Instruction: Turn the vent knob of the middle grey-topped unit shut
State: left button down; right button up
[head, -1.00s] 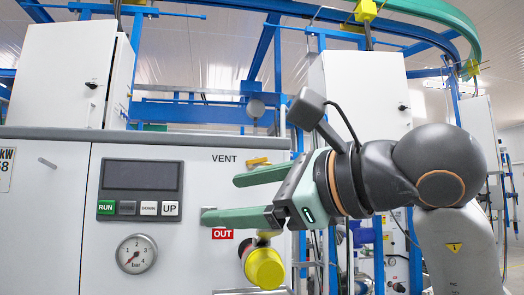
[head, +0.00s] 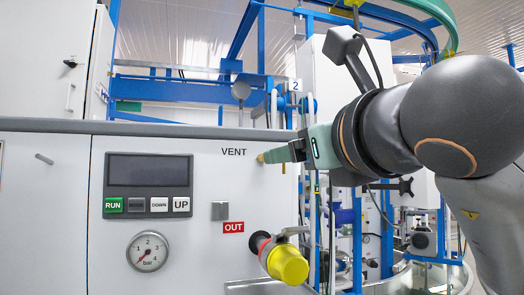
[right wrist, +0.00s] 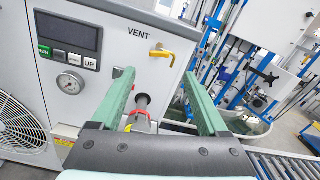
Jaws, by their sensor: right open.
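The unit is a white cabinet (head: 210,265) with a grey top edge. Its yellow vent knob (right wrist: 162,55), a bent lever, sits right of the "VENT" label in the right wrist view. Only a bit of the knob (head: 260,158) shows in the head view, at my fingertips. My right gripper (head: 268,156) is open, its fingers seen nearly in line there. In the right wrist view the fingers of my right gripper (right wrist: 157,75) spread to either side below the knob, which shows in the gap just past the tips. I cannot tell whether they touch it. My left gripper is out of view.
Below the knob, a yellow-capped outlet (head: 287,264) sticks out by the red "OUT" label (head: 233,227). A display with buttons (head: 149,184) and a gauge (head: 148,251) are on the panel's left. Blue framework and pipes (right wrist: 230,75) stand to the right.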

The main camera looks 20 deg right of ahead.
jog(key=w+p, duration=0.2)
jog(key=w, duration=0.7)
jog(key=shift+w+a+p, duration=0.2)
jog(key=shift+w+p, duration=0.1)
jog(key=shift+c, duration=0.2)
grip_shut()
